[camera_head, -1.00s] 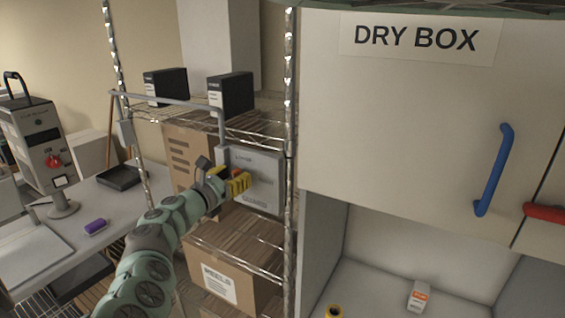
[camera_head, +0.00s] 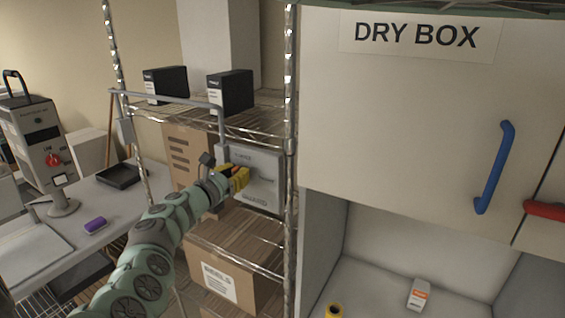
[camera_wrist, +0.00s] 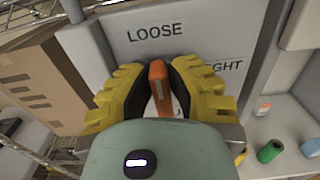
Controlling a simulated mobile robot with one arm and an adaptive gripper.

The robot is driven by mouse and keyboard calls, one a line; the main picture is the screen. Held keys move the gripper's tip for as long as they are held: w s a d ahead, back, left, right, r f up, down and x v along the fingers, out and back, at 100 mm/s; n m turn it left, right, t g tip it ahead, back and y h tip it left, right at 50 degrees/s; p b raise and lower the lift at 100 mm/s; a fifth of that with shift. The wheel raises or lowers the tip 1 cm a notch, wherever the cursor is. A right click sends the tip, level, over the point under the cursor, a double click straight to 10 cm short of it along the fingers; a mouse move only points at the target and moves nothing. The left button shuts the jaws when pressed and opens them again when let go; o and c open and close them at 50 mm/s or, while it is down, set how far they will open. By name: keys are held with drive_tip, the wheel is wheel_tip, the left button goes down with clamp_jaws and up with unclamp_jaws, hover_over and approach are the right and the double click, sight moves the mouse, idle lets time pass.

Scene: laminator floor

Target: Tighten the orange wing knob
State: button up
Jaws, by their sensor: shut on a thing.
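The orange wing knob (camera_wrist: 158,88) is on the front of a grey panel box. In the wrist view it stands between the yellow fingers of my gripper (camera_wrist: 160,90), and the dark pads press on it from both sides. The panel (camera_wrist: 110,45) carries the word LOOSE above the knob and a partly covered word ending in GHT to the right. In the head view my gripper (camera_head: 238,178) is at the face of the grey panel box (camera_head: 264,176), and the knob is mostly hidden behind the fingers.
The panel box is between wire shelf posts (camera_head: 290,120). A cardboard box (camera_head: 235,265) stands below, and black boxes (camera_head: 231,92) stand above. The dry box (camera_head: 400,130) with a blue handle (camera_head: 494,168) is close on the right. A table (camera_head: 130,200) is on the left.

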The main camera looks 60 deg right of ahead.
drive_tip(key=shift+f+m, duration=0.15)
drive_tip(key=shift+m, duration=0.15)
clamp_jaws()
drive_tip(key=shift+b, duration=0.4)
drive_tip(key=m+b, duration=0.1)
drive_tip(key=m, duration=0.1)
drive_tip(key=m+b, duration=0.2)
drive_tip(key=shift+s+f, duration=0.2)
drive_tip(key=shift+s, duration=0.15)
drive_tip(key=m+b, duration=0.4)
drive_tip(key=b, duration=0.1)
drive_tip(key=f+m+b, duration=0.1)
drive_tip(key=m+b, duration=0.3)
drive_tip(key=b, duration=0.1)
drive_tip(key=s+m+b, duration=0.1)
drive_tip(key=m+b, duration=0.4)
drive_tip(key=shift+f, duration=0.15)
drive_tip(key=shift+m+b, duration=0.3)
drive_tip(key=shift+b, duration=0.15)
